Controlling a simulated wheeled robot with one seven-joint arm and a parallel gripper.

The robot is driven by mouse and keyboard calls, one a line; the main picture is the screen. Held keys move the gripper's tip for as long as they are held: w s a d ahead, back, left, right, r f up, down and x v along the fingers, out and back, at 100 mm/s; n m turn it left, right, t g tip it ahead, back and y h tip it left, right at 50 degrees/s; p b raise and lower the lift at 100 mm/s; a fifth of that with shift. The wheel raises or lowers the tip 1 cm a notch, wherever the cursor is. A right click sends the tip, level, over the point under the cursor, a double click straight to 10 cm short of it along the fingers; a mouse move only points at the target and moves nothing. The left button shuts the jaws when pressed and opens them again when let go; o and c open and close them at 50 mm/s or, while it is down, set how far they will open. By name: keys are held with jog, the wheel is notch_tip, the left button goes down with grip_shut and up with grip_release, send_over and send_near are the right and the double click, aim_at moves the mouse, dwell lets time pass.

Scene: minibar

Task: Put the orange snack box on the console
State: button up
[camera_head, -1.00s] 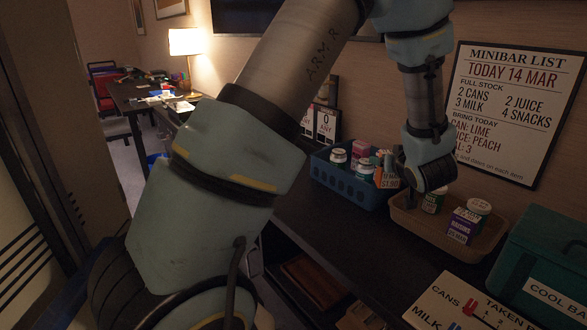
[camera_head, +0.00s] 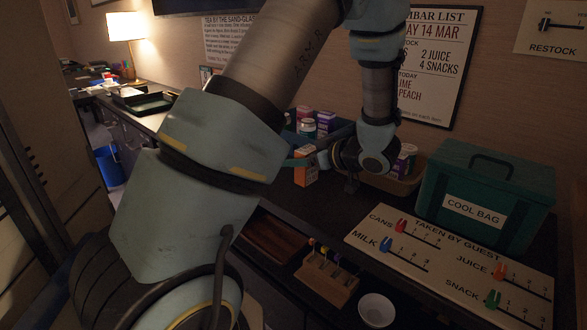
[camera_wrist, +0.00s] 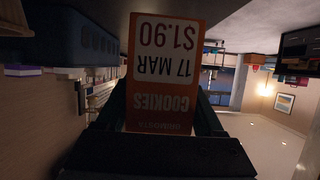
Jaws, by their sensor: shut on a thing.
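The orange snack box (camera_head: 306,172) is held in front of the blue basket in the head view. In the wrist view the orange box (camera_wrist: 163,70) fills the middle, its label reading COOKIES, 17 MAR and $1.90 upside down. My gripper (camera_head: 318,160) is shut on the box; in the wrist view its dark fingers (camera_wrist: 163,115) flank it. The console (camera_head: 300,213) is the long dark top below the box. I cannot tell whether the box touches it.
The blue basket (camera_head: 343,130) with cartons and jars stands behind the box, partly hidden by my arm. A brown tray (camera_head: 408,184), a green cool bag (camera_head: 485,190) and a white counter board (camera_head: 420,235) are to the right. Bare console lies in front of the box.

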jog(key=shift+f, duration=1.85)
jog(key=shift+f, duration=0.15)
jog(key=o, duration=1.4)
jog(key=v, duration=1.2)
jog(key=shift+b, duration=0.3)
jog(key=shift+w, duration=0.1)
